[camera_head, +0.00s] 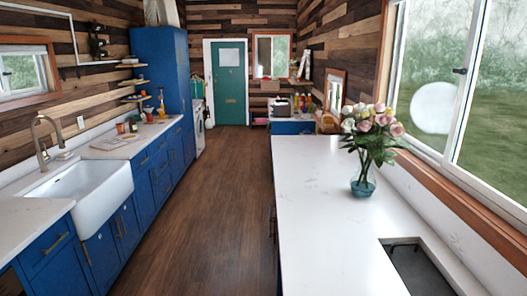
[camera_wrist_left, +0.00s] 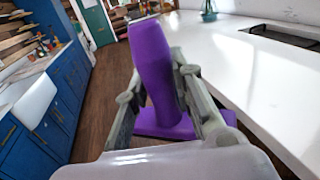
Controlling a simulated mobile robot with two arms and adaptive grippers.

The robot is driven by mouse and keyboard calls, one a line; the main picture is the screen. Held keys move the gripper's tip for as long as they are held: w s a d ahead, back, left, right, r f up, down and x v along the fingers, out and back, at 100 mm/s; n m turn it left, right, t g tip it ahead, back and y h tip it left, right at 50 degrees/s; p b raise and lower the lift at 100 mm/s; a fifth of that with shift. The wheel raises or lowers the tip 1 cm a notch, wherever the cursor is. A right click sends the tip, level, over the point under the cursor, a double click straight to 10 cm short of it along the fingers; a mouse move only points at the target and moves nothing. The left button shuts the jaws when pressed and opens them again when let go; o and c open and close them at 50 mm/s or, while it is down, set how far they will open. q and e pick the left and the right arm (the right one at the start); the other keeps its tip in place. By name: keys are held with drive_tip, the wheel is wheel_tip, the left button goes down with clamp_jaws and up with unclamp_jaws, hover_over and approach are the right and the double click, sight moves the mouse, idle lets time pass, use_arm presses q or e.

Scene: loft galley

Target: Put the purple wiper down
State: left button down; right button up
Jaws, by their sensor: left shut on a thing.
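The purple wiper (camera_wrist_left: 152,50) shows in the left wrist view, with a thick handle and a wider purple base at its lower end. My left gripper (camera_wrist_left: 158,72) is shut on the handle, one finger on each side. The wiper is held beside the white counter (camera_wrist_left: 250,92), with the wood floor seen behind it. The gripper's front edge hides part of the base. Neither gripper nor the wiper shows in the head view. My right gripper is in neither view.
In the head view, the right counter (camera_head: 320,220) is largely bare. A glass vase of flowers (camera_head: 363,182) and a recessed dark hob or basin (camera_head: 420,266) stand at its right side. A white sink (camera_head: 90,190) is across the aisle. The floor (camera_head: 215,210) is clear.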

use_arm(q)
drive_tip(key=s+a+f+n+y, duration=0.2)
drive_tip(key=a+n+y, duration=0.1)
drive_tip(key=a+y, duration=0.2)
drive_tip(key=shift+a+f+t, duration=0.25)
drive_tip(key=shift+a+t, duration=0.15)
drive_tip(key=shift+a, duration=0.55)
drive_tip(key=shift+s, duration=0.1)
wheel_tip(320, 180, down, 14)
drive_tip(key=b, duration=1.4)
